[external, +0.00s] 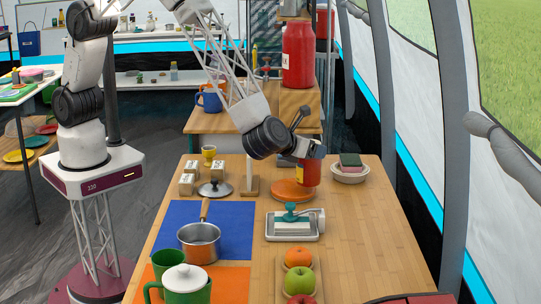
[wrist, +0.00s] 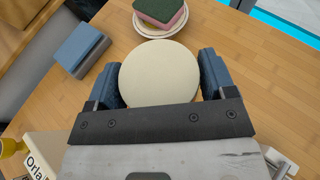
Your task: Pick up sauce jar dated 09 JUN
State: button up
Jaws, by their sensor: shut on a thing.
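A red jar (external: 309,173) with a yellowish label stands upright under my gripper (external: 311,152) at the back right of the wooden table. In the wrist view its round cream lid (wrist: 160,65) fills the space between the two blue fingers of my gripper (wrist: 158,78). The fingers are closed against the jar's sides. The date on the label is too small to read. An orange round board (external: 290,191) lies just below and left of the jar; I cannot tell whether the jar touches it.
A bowl with a sponge (external: 350,169) is close on the jar's right. A blue-grey block (wrist: 81,50) lies nearby. A metal tray (external: 293,233), fruit (external: 299,257), a saucepan (external: 199,242) and small labelled boxes (external: 187,184) stand around. The table's right side is mostly clear.

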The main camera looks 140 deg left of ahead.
jog(key=shift+s+d+r, duration=0.1)
jog(key=shift+s+d, duration=0.2)
jog(key=shift+s, duration=0.45)
jog(key=shift+s+d+r, duration=0.1)
jog(key=shift+s+d, duration=0.25)
jog(key=shift+s, duration=0.45)
jog(key=shift+s+d+r, duration=0.1)
jog(key=shift+s+d, duration=0.2)
jog(key=shift+s, duration=0.45)
